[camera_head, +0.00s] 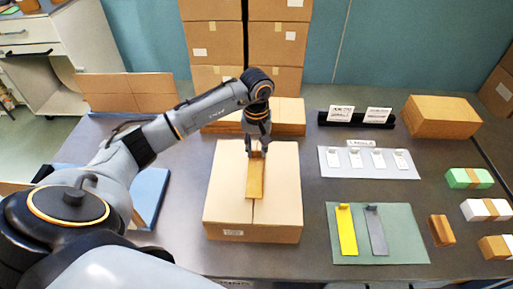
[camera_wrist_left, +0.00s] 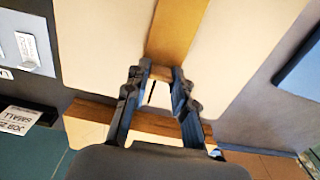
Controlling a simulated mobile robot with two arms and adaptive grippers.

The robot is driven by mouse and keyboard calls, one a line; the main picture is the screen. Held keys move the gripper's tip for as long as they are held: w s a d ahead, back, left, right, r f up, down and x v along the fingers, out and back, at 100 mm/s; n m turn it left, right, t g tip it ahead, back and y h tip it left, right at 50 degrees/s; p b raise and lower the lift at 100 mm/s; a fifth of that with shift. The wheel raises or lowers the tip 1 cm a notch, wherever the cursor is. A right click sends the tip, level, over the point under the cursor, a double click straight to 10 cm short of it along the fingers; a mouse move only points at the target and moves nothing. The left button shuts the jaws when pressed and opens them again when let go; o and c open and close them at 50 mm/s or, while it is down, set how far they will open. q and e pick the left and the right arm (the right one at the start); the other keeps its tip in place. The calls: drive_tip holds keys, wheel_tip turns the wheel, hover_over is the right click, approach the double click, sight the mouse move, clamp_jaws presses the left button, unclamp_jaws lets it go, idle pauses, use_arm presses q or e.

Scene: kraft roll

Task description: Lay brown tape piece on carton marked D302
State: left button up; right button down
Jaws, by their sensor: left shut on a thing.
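My left gripper (camera_head: 257,153) is at the carton's far edge, shut on the end of the brown tape piece (camera_head: 255,181). The tape points toward the front, over the carton's middle seam. In the left wrist view the tape (camera_wrist_left: 178,30) runs from between the fingers (camera_wrist_left: 155,85) across the carton top (camera_wrist_left: 105,45). I cannot tell whether its whole length touches the carton. My right gripper is not in view.
A green mat (camera_head: 397,245) at right holds a yellow piece (camera_head: 346,232) and a grey piece (camera_head: 376,232). Behind it are a white board (camera_head: 330,170) with several tags and a black card holder (camera_head: 355,122).

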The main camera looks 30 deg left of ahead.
use_arm(q)
drive_tip(key=shift+f+b, duration=0.1)
drive_tip(key=shift+b, duration=0.2)
idle(0.4)
drive_tip(key=shift+f+b, duration=0.15)
drive_tip(key=shift+b, duration=0.25)
idle(0.5)
idle(0.3)
drive_tip(key=o, duration=0.9)
drive_tip(key=shift+o, duration=0.3)
drive_tip(key=o, duration=0.4)
